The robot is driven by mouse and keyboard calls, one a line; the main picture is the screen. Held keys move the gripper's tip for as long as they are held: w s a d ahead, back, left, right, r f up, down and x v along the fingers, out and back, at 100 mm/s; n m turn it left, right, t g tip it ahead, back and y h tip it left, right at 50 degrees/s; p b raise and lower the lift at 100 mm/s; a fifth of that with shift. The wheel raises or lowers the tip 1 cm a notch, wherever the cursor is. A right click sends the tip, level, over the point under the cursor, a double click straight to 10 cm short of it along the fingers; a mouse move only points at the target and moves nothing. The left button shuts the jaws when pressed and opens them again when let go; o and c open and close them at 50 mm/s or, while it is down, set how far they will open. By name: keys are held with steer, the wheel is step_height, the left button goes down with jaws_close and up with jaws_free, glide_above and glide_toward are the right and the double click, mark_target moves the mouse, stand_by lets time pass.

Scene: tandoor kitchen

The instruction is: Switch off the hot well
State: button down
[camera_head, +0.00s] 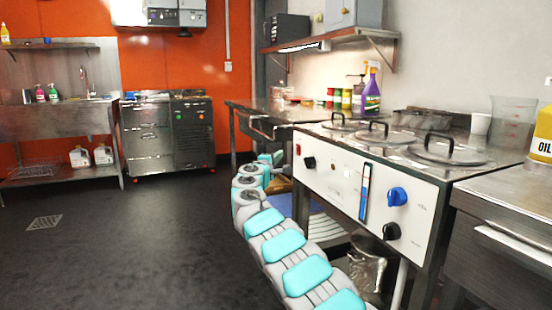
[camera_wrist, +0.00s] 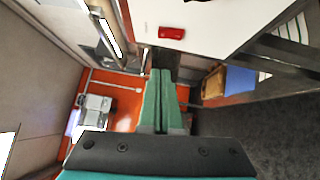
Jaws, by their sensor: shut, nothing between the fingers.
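The hot well is a steel counter unit with lidded round wells (camera_head: 438,150) on top and a white front panel (camera_head: 340,184). The panel carries a red switch (camera_head: 298,149) at its far left end, a black knob (camera_head: 309,163), a blue knob (camera_head: 397,196) and a lower black knob (camera_head: 391,231). The red switch also shows in the wrist view (camera_wrist: 172,33), near the panel's edge. My gripper (camera_wrist: 160,73) is shut and empty, its green fingers together, apart from the switch. In the head view my gripper (camera_head: 275,160) is just left of the panel's left end. The switch's on or off position is too small to tell.
A steel worktable (camera_head: 262,106) adjoins the unit's far end, with spice jars and a purple spray bottle (camera_head: 372,95). A blue item (camera_wrist: 240,80) and a brown box (camera_wrist: 213,82) are low beneath. A shelf (camera_head: 330,38) hangs above. The dark floor at left is clear.

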mark_target(296, 147)
steer(key=shift+w+d+r+p, duration=0.15)
steer(key=shift+w+d+p, duration=0.6)
steer(key=shift+w+d, duration=0.6)
steer(key=shift+w+d+r+p, duration=0.15)
steer(key=shift+w+d+p, duration=0.55)
steer(key=shift+w+d, duration=0.65)
steer(key=shift+s+d, duration=0.15)
steer(key=shift+s, duration=0.05)
steer(key=shift+d, duration=0.1)
